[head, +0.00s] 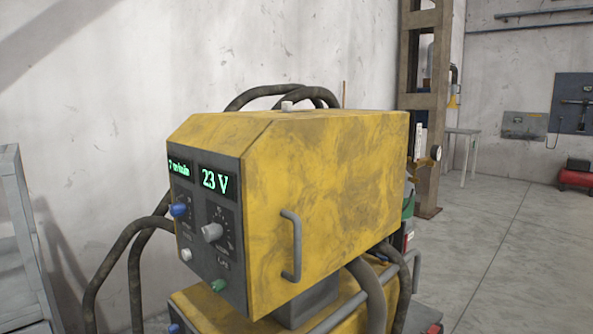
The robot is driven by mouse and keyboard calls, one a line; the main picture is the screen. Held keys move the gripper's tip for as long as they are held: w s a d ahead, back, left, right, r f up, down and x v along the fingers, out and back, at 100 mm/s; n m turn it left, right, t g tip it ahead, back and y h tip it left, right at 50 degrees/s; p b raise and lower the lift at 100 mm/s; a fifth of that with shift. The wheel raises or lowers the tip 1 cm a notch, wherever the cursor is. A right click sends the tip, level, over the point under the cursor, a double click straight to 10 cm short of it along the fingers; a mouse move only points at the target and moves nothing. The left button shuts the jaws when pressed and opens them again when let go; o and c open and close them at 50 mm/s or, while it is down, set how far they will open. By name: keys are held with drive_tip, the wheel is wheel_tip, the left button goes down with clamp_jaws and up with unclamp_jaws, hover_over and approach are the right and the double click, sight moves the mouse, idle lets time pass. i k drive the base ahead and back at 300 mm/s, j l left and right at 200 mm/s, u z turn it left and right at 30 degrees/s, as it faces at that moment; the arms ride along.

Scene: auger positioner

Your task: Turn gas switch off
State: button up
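A yellow welding machine (320,190) stands in the middle of the head view. Its dark front panel (205,255) faces left and carries two lit green displays, one reading "23 V" (215,181). Below them are a blue knob (178,210) and a larger grey knob (212,232). Lower down are a small white knob or button (186,254) and a green one (218,285). The labels are too small to read, so I cannot tell which control is the gas switch or its position. My gripper is not in view.
Dark hoses (128,245) loop out at the machine's left and behind it. A grey handle (292,245) sticks out of its side. A grey metal frame (22,250) stands at the left edge. A gauge (435,153) shows behind the machine. Open floor (510,245) lies right.

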sight(219, 284)
drive_tip(key=j+z, duration=0.25)
drive_tip(key=j, duration=0.4)
drive_tip(key=j+z, duration=0.25)
drive_tip(key=j, duration=0.4)
